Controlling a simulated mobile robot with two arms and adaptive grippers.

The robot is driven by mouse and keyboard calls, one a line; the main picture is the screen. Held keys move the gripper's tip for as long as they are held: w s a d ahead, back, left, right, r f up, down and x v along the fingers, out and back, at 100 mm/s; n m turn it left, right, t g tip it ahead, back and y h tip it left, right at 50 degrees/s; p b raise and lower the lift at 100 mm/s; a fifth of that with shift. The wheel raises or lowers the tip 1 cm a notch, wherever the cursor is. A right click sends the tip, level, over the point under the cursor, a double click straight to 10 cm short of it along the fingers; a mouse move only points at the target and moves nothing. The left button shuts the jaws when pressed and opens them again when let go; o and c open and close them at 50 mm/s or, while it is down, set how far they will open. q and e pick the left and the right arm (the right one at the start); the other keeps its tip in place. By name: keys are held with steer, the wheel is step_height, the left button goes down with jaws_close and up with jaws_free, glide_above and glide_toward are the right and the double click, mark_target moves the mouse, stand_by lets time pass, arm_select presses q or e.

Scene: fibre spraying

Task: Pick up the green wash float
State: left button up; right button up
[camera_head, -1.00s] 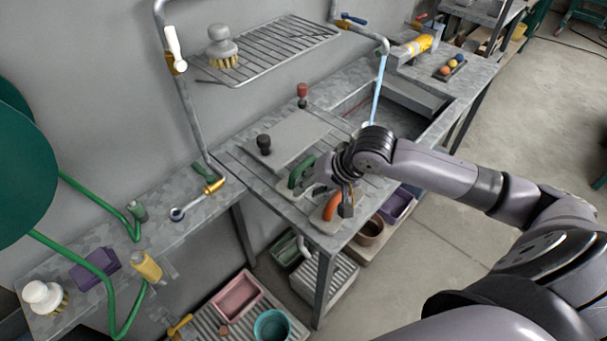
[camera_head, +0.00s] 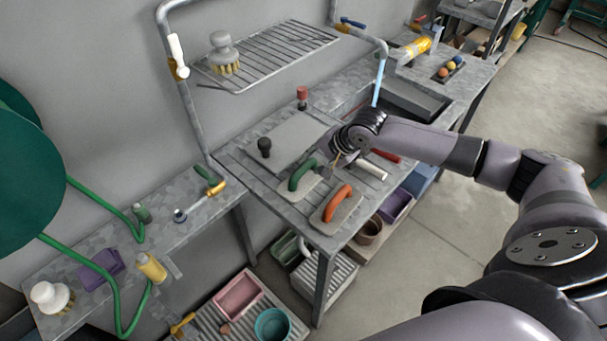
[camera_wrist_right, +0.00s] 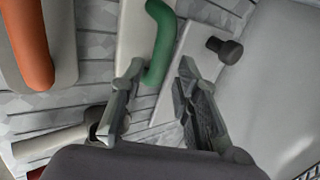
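The green wash float has a green handle (camera_head: 302,174) on a pale flat base and lies on the slatted bench, left of my right gripper. In the right wrist view its handle (camera_wrist_right: 163,38) extends from beyond the fingertips, with its near end close beside the left finger. My right gripper (camera_wrist_right: 159,72) is open, its two fingers apart and nothing clamped between them. In the head view the right gripper (camera_head: 328,168) is just right of the green handle; contact cannot be told. My left gripper is not in view.
A float with an orange handle (camera_head: 337,203) lies nearer the bench's front edge; it also shows in the wrist view (camera_wrist_right: 28,45). A pale board with a dark knob (camera_head: 264,144) lies behind the green float. A red-handled tool (camera_head: 385,155) lies right of the gripper.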

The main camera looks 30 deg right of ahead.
mark_target(306, 167)
steer(key=shift+w+a+f, duration=0.15)
steer(key=shift+w+f, duration=0.2)
steer(key=shift+f, duration=0.15)
steer(key=p+x, duration=0.1)
steer(key=x, duration=0.3)
steer(key=shift+a+p, duration=0.1)
steer(key=shift+p, duration=0.2)
steer(key=shift+w+a+f, duration=0.1)
steer(key=shift+w+f, duration=0.25)
steer(key=shift+f, duration=0.15)
jaws_close()
